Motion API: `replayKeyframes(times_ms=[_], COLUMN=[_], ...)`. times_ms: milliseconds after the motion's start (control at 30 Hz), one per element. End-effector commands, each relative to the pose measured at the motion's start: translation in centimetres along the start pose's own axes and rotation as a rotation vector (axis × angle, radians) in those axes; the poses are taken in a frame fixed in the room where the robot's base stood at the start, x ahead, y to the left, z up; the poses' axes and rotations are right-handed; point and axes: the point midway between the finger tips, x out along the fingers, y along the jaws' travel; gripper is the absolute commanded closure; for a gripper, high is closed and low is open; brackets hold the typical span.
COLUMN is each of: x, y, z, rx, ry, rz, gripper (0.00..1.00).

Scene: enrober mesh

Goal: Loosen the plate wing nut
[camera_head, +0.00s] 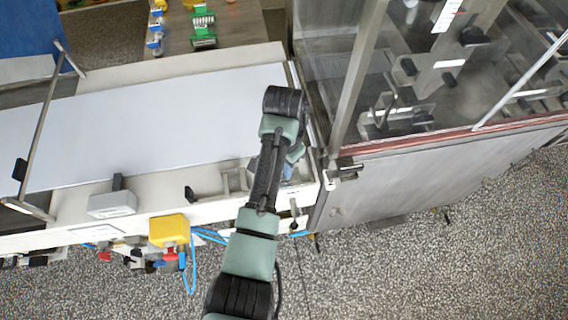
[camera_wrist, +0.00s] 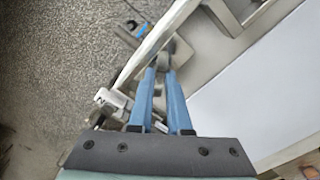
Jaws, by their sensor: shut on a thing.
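My gripper (camera_wrist: 163,66) has two long blue fingers. In the wrist view their tips close on a small grey-brown piece, the wing nut (camera_wrist: 171,46), at the edge of a pale frame rail. The fingertips cover part of the nut, so its wings and turn angle cannot be made out. A flat grey plate (camera_wrist: 186,42) lies just beyond the fingertips. In the head view my arm hides the nut and most of my gripper; a little blue shows beside the arm near the right end of the conveyor.
A white conveyor belt (camera_head: 170,115) lies left of my arm. A glazed steel machine (camera_head: 430,180) stands close on the right. A yellow box (camera_head: 169,230) and blue hoses (camera_head: 193,265) hang along the front rail. Speckled floor (camera_head: 400,270) is open in front.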

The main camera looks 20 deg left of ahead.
Motion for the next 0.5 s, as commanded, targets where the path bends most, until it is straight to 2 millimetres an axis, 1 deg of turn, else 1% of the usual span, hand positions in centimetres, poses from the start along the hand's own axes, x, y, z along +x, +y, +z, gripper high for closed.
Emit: replayKeyframes(times_ms=[33, 300, 500], x=[-0.27, -0.25, -0.17], y=[0.04, 0.02, -0.02], z=[-0.04, -0.07, -0.05], rx=[-0.029, -0.211, -0.289], ry=[0.001, 0.002, 0.002], rz=[0.001, 0.000, 0.000], gripper=[1.00, 1.00, 1.00])
